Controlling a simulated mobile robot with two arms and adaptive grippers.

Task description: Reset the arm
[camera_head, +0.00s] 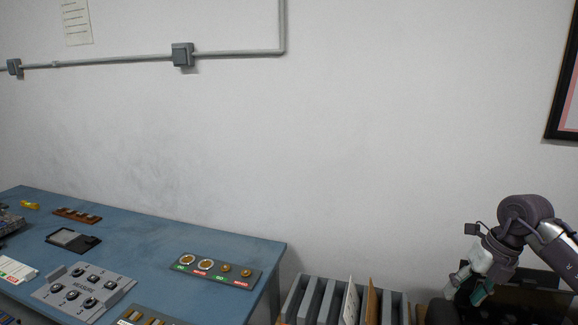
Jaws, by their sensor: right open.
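My right gripper (467,287) is at the lower right, at the end of my right arm (525,222), which comes in from the right edge. It points down and to the left, and its jaws are open with nothing seen between them. It is well apart from the blue table, to the right of a grey file rack. My left gripper is not in view.
A blue table (150,238) at the lower left holds a panel with round pieces (215,270), a grey block with several knobs (84,290) and a dark tray (73,240). The grey file rack (310,298) stands right of it. The wall behind is bare in the middle.

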